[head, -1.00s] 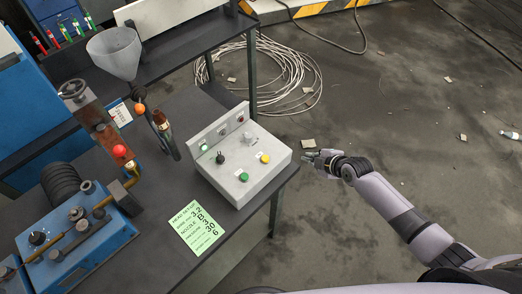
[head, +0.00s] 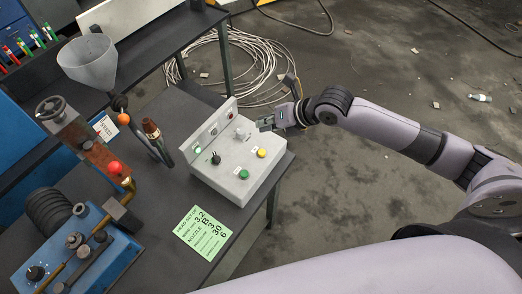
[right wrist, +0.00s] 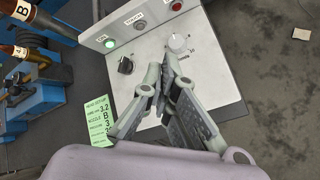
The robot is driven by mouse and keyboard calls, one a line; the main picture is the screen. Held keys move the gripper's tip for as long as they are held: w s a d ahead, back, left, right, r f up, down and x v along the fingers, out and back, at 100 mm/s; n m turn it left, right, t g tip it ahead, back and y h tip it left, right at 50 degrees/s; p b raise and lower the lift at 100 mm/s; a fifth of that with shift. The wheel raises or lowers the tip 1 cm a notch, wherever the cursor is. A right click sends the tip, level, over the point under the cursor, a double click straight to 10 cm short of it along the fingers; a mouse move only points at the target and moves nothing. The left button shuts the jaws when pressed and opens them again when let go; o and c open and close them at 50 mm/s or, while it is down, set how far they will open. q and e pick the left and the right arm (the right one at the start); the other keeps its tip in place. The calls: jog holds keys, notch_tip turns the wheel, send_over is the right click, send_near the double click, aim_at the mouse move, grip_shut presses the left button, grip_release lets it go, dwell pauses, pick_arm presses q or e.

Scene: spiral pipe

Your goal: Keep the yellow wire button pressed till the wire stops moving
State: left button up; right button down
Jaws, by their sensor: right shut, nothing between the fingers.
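The yellow button (head: 262,153) is on the sloped top of a light grey control box (head: 212,178), to the right of a green button (head: 243,174). My right gripper (head: 265,125) is shut and empty, above the box's far right edge, beyond the yellow button and apart from it. In the right wrist view the shut fingers (right wrist: 163,78) are over the box top, and both buttons are hidden behind them. That view shows a black selector knob (right wrist: 125,65) and a white dial (right wrist: 178,43). My left gripper is not in view.
A coil of pale wire (head: 245,72) lies on the floor behind the box. A green note (head: 203,232) lies on the dark table beside the box. A blue machine (head: 85,255) and a funnel (head: 88,62) stand at left.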

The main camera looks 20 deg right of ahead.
jog(key=b, duration=0.7)
send_over(264, 150)
notch_tip(264, 150, down, 8)
jog(key=shift+f, duration=0.15)
jog(key=shift+w+f, duration=0.1)
jog(key=shift+f, duration=0.2)
dwell(0.6)
jog(key=shift+f, duration=0.4)
jog(key=shift+f+b, duration=0.45)
jog(key=shift+b, duration=0.05)
dwell(1.6)
